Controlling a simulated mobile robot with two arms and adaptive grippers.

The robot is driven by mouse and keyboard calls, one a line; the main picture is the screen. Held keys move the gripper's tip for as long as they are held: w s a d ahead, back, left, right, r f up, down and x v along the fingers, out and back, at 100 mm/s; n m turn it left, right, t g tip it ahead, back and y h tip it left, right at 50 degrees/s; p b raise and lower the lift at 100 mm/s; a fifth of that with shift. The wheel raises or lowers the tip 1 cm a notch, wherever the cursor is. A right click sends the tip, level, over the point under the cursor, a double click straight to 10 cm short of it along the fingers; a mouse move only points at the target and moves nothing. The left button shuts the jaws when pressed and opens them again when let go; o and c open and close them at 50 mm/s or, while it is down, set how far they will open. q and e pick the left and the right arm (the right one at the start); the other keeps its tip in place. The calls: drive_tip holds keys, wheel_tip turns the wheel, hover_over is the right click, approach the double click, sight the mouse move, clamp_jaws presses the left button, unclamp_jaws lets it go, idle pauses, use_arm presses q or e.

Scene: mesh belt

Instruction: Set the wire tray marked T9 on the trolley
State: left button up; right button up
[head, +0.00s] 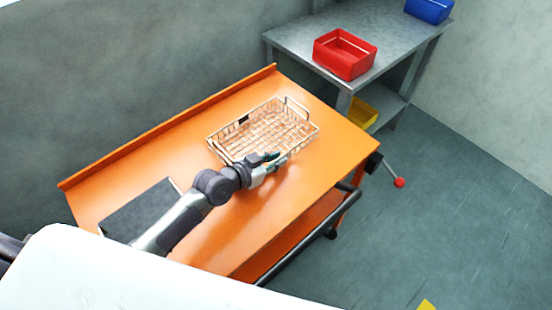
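A wire tray (224,152) of pale metal rods lies on the orange trolley top (330,150), with a raised loop handle at its far right end. A small dark patch sits on its far left rim; I cannot read T9 on it. My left gripper (276,160) is at the tray's near side, its fingertips at or just beside the near rim. I cannot tell whether they touch or grip the wire. The tray looks empty. My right gripper is not in view.
A dark flat panel (140,212) lies at the trolley's left end. A raised lip runs along its back edge. A grey shelf unit behind right holds a red bin (345,55), a blue bin (430,10) and a yellow bin (362,113). Floor at right is mostly clear.

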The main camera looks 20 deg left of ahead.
use_arm(q)
drive_tip(key=shift+o, duration=0.5)
drive_tip(key=shift+s+r, duration=0.1)
drive_tip(key=shift+r, duration=0.05)
drive_tip(key=v, duration=1)
drive_tip(key=shift+s+a+r+b, duration=0.1)
drive_tip(key=shift+s+a+b, duration=0.15)
drive_tip(key=shift+b, duration=0.1)
drive_tip(key=shift+s+a+r, duration=0.25)
drive_tip(key=shift+s+r, duration=0.1)
drive_tip(key=shift+s, duration=0.05)
drive_tip(key=shift+s+f, duration=0.1)
